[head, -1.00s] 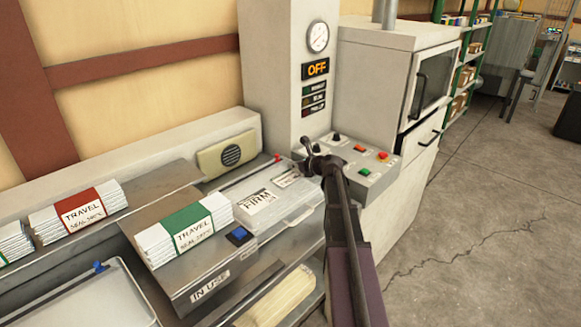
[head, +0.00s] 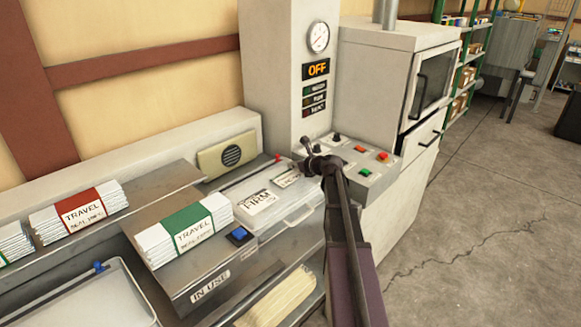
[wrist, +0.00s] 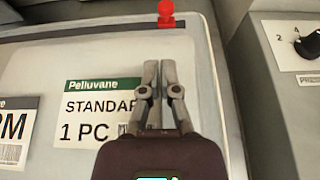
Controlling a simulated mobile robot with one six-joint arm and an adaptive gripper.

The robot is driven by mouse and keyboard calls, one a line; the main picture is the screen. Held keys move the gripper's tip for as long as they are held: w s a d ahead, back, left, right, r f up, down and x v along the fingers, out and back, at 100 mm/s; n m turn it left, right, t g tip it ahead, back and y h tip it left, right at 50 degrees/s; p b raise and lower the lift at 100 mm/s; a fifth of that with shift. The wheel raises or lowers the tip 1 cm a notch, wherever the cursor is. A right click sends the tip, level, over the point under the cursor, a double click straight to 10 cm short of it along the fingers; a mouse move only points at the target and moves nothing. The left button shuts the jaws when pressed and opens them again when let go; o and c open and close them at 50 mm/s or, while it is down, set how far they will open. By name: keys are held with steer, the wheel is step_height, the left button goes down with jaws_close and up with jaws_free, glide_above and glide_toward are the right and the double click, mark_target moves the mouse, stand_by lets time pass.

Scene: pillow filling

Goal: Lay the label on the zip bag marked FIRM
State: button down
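The zip bag marked FIRM (head: 288,214) lies flat on the metal bench, pale and translucent. Its printed FIRM panel (head: 258,202) shows at the left edge of the wrist view (wrist: 15,130). The label (wrist: 90,110) is white with a green Pelluvane band and reads STANDAR and 1 PC. It appears to lie over the bag to the right of the FIRM panel; whether it lies fully flat is unclear. My gripper (wrist: 159,66) is over the label's right edge, fingers close together with a narrow gap. They hide that edge, so I cannot tell whether they pinch it.
A red slider (wrist: 166,12) is at the bag's far edge. A control box (head: 355,160) with knobs and buttons stands close on the right. A TRAVEL stack with a green band (head: 190,230) sits at the left. The machine's sign (head: 316,69) reads OFF.

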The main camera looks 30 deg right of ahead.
steer(key=shift+f+b, duration=0.35)
stand_by(0.5)
steer(key=c, duration=0.7)
jaws_free()
steer(key=shift+r, duration=0.15)
steer(key=shift+w+r+p, duration=0.15)
steer(key=shift+r+p, duration=1.1)
steer(key=shift+p, duration=0.15)
steer(key=shift+r+p, duration=2.15)
